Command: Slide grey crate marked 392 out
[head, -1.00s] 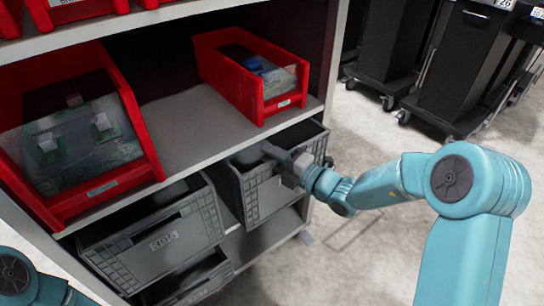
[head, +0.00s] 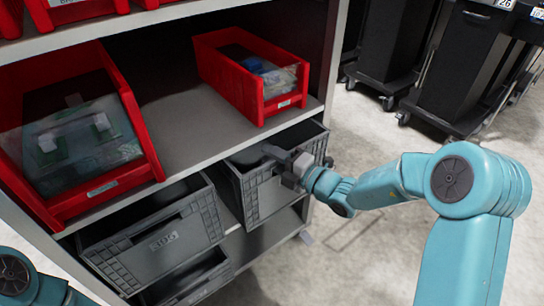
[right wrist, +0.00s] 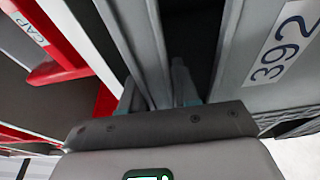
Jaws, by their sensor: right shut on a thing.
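The grey crate marked 392 (head: 268,196) sits on the lower shelf at the right end, below a red bin. Its white label reading 392 (right wrist: 281,48) shows in the right wrist view; in the head view the marking is not readable. My right gripper (head: 283,160) is at the top of the crate's front and is shut on its rim. The crate's front sticks out a little past the shelf edge above. My left gripper is out of the picture; only a part of my left arm shows at the lower left.
Another grey crate (head: 165,243) stands to the left, with one more grey crate (head: 203,283) below it. The shelf board (head: 195,125) overhangs the crates. Black wheeled bins (head: 460,75) stand behind at the right. Floor (head: 350,265) is clear in front.

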